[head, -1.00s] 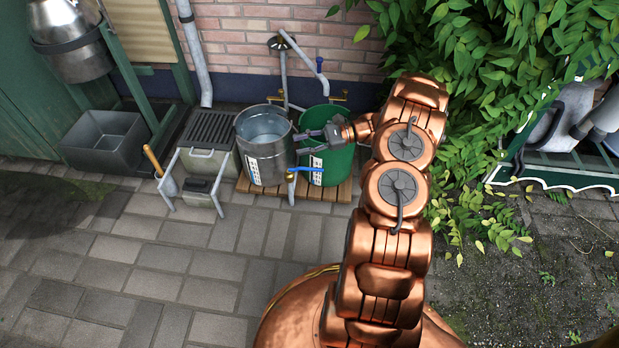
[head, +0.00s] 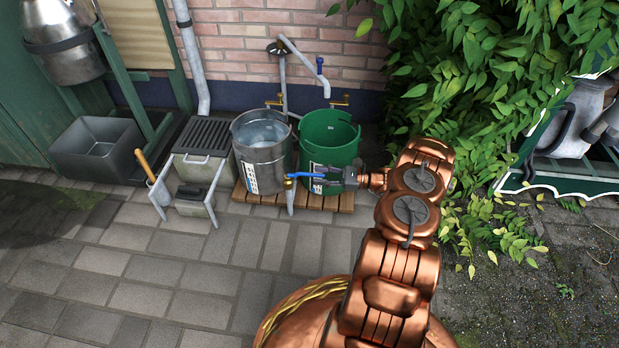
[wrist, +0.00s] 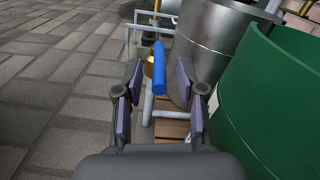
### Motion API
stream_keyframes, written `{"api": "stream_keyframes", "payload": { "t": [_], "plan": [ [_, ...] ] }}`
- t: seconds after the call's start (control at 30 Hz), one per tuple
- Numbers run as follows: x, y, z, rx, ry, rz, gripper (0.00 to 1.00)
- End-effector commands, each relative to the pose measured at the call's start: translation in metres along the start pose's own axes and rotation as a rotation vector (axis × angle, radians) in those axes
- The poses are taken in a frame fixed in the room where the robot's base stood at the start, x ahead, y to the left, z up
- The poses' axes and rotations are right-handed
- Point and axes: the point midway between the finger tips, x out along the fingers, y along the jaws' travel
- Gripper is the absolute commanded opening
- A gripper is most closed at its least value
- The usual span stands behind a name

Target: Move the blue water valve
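The blue water valve (head: 306,177) is a blue lever on a brass fitting (head: 288,183) at the top of a grey post, in front of the metal bucket. In the wrist view the blue lever (wrist: 159,68) points toward me and its near end lies between or just beyond my fingertips. My gripper (wrist: 160,100) is open, with one finger on each side of the lever and a visible gap to both. In the head view my gripper (head: 322,178) is at the lever's right end, in front of the green bucket.
A metal bucket (head: 262,160) with water and a green bucket (head: 328,135) stand on a wooden pallet (head: 340,201), close to my gripper's right in the wrist view. A small grey stand (head: 195,205) is at left. Paving in front is clear.

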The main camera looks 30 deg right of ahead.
Motion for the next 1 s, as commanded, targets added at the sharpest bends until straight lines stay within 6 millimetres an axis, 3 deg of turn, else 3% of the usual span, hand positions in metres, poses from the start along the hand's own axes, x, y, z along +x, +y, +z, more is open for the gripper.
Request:
{"api": "stream_keyframes", "payload": {
  "t": [0.3, 0.67, 1.0],
  "plan": [
    [0.034, -0.001, -0.001, -0.002, 0.002, 0.0, 0.39],
    [0.038, 0.0, 0.0, -0.001, 0.001, 0.0, 0.39],
    [0.039, 0.0, 0.0, 0.0, 0.001, 0.0, 0.04]
  ]
}}
